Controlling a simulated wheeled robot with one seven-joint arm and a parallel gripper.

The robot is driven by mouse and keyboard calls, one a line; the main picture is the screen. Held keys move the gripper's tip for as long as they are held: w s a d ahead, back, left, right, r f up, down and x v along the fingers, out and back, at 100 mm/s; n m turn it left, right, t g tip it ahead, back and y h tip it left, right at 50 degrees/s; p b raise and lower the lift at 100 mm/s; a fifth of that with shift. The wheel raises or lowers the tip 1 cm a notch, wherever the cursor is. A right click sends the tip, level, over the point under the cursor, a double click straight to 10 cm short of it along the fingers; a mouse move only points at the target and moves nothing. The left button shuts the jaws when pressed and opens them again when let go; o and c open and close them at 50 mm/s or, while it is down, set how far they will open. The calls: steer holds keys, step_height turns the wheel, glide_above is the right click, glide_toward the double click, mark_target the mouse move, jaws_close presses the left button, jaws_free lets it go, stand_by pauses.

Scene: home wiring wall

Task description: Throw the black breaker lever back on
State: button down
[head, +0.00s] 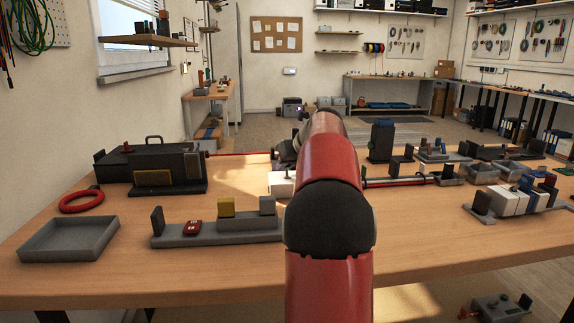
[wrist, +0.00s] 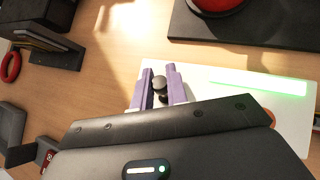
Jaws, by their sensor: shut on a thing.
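In the wrist view the black breaker lever (wrist: 160,84) shows as a short dark stem with a round knob. The purple fingers of my gripper (wrist: 160,92) stand on both sides of it and are shut on it. The lever stands on a white panel (wrist: 215,82) with a bright green lit strip (wrist: 262,84). The lever's base is partly hidden by my dark gripper body. In the head view a white block (head: 281,186) shows just left of my red arm, which hides the lever there.
A grey tray (head: 42,255) and a red ring (head: 80,203) lie at the table's left. A grey rail (head: 225,236) with small blocks is in front. A black toolbox-like unit (head: 160,165) stands behind. White blocks (head: 507,203) sit at right.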

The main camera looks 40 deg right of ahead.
steer(key=shift+w+d+g+y, duration=0.2)
steer(key=shift+w+g+y, duration=0.15)
steer(key=shift+g, duration=0.45)
steer(key=c, duration=1.4)
jaws_free()
steer(key=shift+f, duration=0.1)
steer(key=v, duration=0.8)
